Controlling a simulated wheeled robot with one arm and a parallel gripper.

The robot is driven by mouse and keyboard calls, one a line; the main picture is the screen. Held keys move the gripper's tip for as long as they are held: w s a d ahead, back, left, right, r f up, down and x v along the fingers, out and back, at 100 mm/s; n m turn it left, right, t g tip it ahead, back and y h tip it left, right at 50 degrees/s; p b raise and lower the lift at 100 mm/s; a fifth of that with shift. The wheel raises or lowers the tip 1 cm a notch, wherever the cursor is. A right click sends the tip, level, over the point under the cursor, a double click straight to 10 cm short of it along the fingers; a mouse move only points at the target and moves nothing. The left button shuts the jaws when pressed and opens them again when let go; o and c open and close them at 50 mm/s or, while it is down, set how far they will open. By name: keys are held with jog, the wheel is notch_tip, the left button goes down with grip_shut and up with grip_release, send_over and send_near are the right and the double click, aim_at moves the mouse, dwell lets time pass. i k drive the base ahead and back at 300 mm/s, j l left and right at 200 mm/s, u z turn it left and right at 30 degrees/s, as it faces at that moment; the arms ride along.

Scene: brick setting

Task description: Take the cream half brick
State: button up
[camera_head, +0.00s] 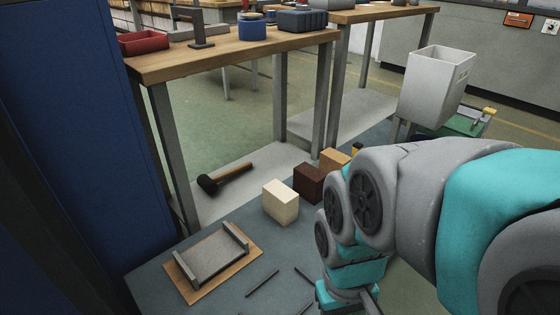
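The cream half brick (281,203) stands upright on the grey-blue work surface, near the middle of the head view. It is the nearest of a short row of blocks. A dark brown brick (308,184) stands just behind it to the right, and a tan brick (334,160) is farther back. My grey and teal arm comes in from the right, and its wrist reaches the bottom edge, to the right of and nearer than the cream half brick. My gripper's fingers are outside the picture, below the bottom edge. Nothing covers the cream half brick.
A black-headed mallet (225,178) lies behind and left of the cream half brick. A grey channel-shaped piece (212,256) sits on a wooden board at the front left. Thin dark rods (262,284) lie in front. A wooden workbench (235,55) stands behind; a blue cabinet is at left.

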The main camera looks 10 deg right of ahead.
aim_at(280, 202)
jog(key=i+l, duration=0.15)
jog(key=l, duration=0.15)
jog(key=i+l, duration=0.1)
jog(key=l, duration=0.25)
jog(key=i+l+u, duration=0.1)
jog(key=l, duration=0.2)
jog(key=i+l, duration=0.15)
jog(key=l, duration=0.2)
jog(key=i+l+u, duration=0.1)
jog(key=l, duration=0.25)
